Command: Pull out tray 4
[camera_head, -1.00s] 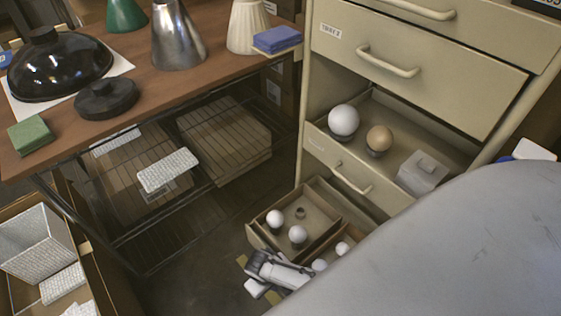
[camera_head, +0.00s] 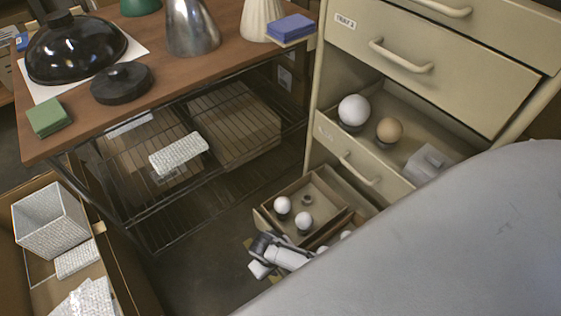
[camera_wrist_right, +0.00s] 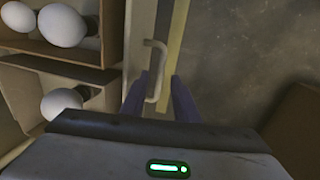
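The lowest tray of the beige cabinet, which I take as tray 4 (camera_head: 333,182), stands pulled out near the floor. It holds cardboard boxes with white bulbs (camera_head: 282,205). Its number cannot be read. In the right wrist view its front panel (camera_wrist_right: 139,35) carries a pale bar handle (camera_wrist_right: 161,62). My right gripper (camera_head: 270,255) is low at this tray's front. In the right wrist view its two dark fingers (camera_wrist_right: 158,98) are apart, with the handle's near end between them. I cannot tell whether they touch it. My left gripper is not in view.
Above it, another open tray (camera_head: 325,130) holds round bulbs and a grey box. The drawer marked TRAY 2 (camera_head: 440,65) is above that. A wooden table (camera_head: 165,85) with lamp parts and a wire shelf stands left. A cardboard box (camera_head: 125,270) is at lower left. Bare floor lies between.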

